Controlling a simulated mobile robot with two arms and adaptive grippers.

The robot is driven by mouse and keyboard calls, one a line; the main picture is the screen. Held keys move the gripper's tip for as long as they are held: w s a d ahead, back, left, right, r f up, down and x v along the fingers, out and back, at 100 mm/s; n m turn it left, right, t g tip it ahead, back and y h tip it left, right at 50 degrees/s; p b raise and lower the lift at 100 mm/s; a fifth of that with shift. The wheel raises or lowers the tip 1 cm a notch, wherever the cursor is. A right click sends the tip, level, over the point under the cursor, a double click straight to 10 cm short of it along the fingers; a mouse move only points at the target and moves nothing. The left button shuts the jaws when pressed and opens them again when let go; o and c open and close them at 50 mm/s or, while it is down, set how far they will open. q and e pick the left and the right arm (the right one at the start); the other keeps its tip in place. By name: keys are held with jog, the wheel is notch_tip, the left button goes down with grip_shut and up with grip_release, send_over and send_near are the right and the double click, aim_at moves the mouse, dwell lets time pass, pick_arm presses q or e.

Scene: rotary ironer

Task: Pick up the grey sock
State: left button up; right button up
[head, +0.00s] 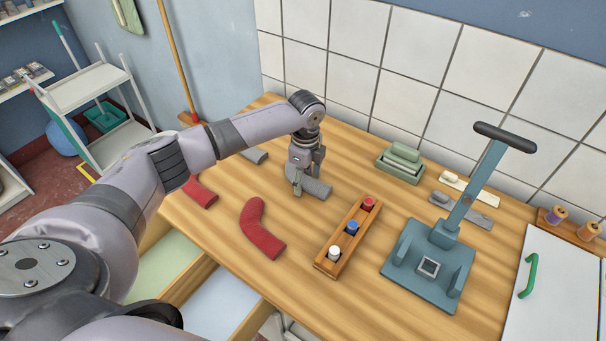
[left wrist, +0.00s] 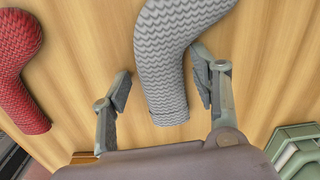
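A grey sock (head: 318,188) with a zigzag knit lies on the wooden table, partly hidden by my left gripper (head: 305,180) in the head view. In the left wrist view the grey sock (left wrist: 172,65) runs down between the two fingers of my left gripper (left wrist: 162,82). The fingers are apart. The right finger is close beside the sock; a strip of bare table shows between the left finger and the sock. I cannot tell if the right finger touches it. Another grey sock-like piece (head: 256,156) lies farther back, partly behind my arm. My right gripper is not in view.
Red socks (head: 262,231) (head: 201,193) lie left of the gripper. A wooden rack (head: 328,263) with spools stands in front. A tiled wall (head: 400,95) bounds the back.

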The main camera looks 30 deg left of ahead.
pick_arm(q)
jog(key=c, duration=0.6)
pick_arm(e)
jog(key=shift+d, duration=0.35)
pick_arm(q)
jog(key=shift+c, duration=0.2)
